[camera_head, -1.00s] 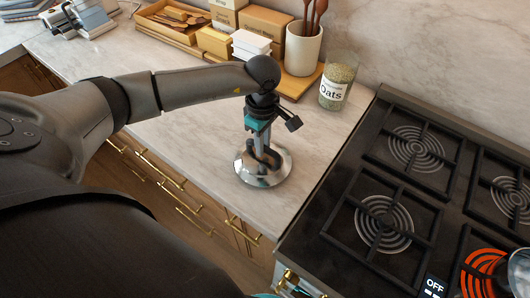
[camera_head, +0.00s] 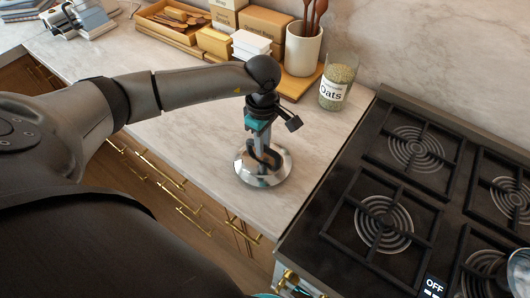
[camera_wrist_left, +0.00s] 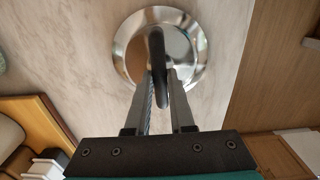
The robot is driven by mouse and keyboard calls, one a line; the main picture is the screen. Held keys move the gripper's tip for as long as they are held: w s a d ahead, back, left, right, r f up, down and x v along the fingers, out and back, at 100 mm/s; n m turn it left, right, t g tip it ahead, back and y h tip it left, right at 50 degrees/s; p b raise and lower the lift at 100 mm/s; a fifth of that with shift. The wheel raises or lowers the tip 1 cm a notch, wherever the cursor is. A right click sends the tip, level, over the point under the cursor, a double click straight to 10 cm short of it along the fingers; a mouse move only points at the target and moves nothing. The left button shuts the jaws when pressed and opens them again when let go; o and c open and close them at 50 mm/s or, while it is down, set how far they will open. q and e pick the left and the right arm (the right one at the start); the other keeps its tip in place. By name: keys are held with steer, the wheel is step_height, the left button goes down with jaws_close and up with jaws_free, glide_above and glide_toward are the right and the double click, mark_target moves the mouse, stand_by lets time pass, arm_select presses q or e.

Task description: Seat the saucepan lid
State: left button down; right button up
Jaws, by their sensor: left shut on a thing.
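The saucepan lid (camera_head: 246,176) is a shiny round metal disc with a dark arched handle. It is at the marble counter left of the stove; I cannot tell if it rests on it or hangs just above. My left gripper (camera_head: 260,152) points down and is shut on the lid's handle. In the left wrist view the lid (camera_wrist_left: 191,38) lies beyond the fingers (camera_wrist_left: 160,82), with its handle between them. A shiny rounded thing (camera_head: 519,271), possibly the saucepan, is cut off by the right edge over the front right burner. My right gripper is not in view.
The black stove (camera_head: 340,226) with raised grates stands right of the lid. An oats jar (camera_head: 338,84), a utensil crock (camera_head: 302,50) and several boxes (camera_head: 262,25) line the back. Counter around the lid is clear; its front edge is close.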

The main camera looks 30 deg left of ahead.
arm_select(q)
steer(key=shift+r+p, duration=1.55)
steer(key=shift+r, duration=0.9)
steer(key=shift+f, duration=0.1)
